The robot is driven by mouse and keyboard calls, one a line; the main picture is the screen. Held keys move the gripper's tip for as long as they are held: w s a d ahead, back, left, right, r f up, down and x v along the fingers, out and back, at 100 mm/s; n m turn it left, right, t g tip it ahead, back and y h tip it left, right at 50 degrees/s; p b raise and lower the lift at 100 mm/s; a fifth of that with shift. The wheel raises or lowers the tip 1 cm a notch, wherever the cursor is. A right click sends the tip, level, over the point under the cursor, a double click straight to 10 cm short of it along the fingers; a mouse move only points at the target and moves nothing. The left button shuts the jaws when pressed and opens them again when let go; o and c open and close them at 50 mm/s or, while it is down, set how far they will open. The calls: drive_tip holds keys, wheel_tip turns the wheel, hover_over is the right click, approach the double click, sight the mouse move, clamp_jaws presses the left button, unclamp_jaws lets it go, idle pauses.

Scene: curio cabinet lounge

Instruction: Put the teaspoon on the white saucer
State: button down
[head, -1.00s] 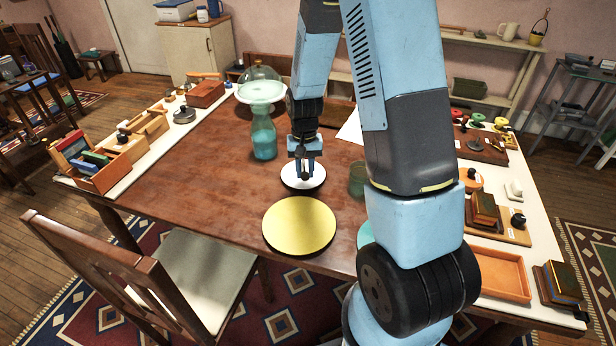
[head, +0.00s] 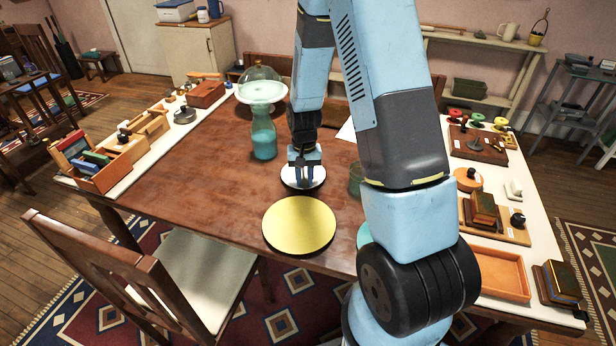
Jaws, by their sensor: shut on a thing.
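The white saucer (head: 317,181) lies on the brown table behind the yellow round plate, with a dark rim around its edge. My gripper (head: 305,184) points down over the saucer, its fingertips at or just above its surface. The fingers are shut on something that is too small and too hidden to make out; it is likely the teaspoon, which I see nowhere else. I cannot tell whether the held thing touches the saucer.
The yellow plate (head: 299,225) lies in front of the saucer. A teal glass carafe (head: 263,138) and a glass-domed stand (head: 262,90) stand to the left. A green glass (head: 356,180) is close by on the right, partly behind my arm. The table's left middle is clear.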

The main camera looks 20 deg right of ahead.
drive_tip(key=shift+s+f, duration=0.4)
drive_tip(key=shift+f, duration=0.1)
drive_tip(key=c, duration=0.9)
unclamp_jaws()
drive_tip(key=shift+c, duration=0.2)
drive_tip(key=shift+o, duration=0.2)
drive_tip(key=shift+w+r, duration=0.15)
drive_tip(key=shift+r, duration=0.3)
wheel_tip(320, 180, up, 12)
drive_tip(key=w, duration=0.2)
wheel_tip(320, 180, up, 17)
drive_tip(key=n+t, duration=0.1)
drive_tip(key=t, duration=0.2)
hover_over(304, 179)
drive_tip(key=s, duration=0.9)
drive_tip(key=s+d+r+t, duration=0.1)
drive_tip(key=s+r, duration=0.3)
drive_tip(key=s, duration=0.3)
drive_tip(key=s+d+r+n+t, duration=0.1)
drive_tip(key=s+r+t, duration=0.1)
drive_tip(key=s+r, duration=0.3)
drive_tip(key=s, duration=0.3)
drive_tip(key=shift+s+n+t, duration=0.25)
drive_tip(key=shift+n+t, duration=0.05)
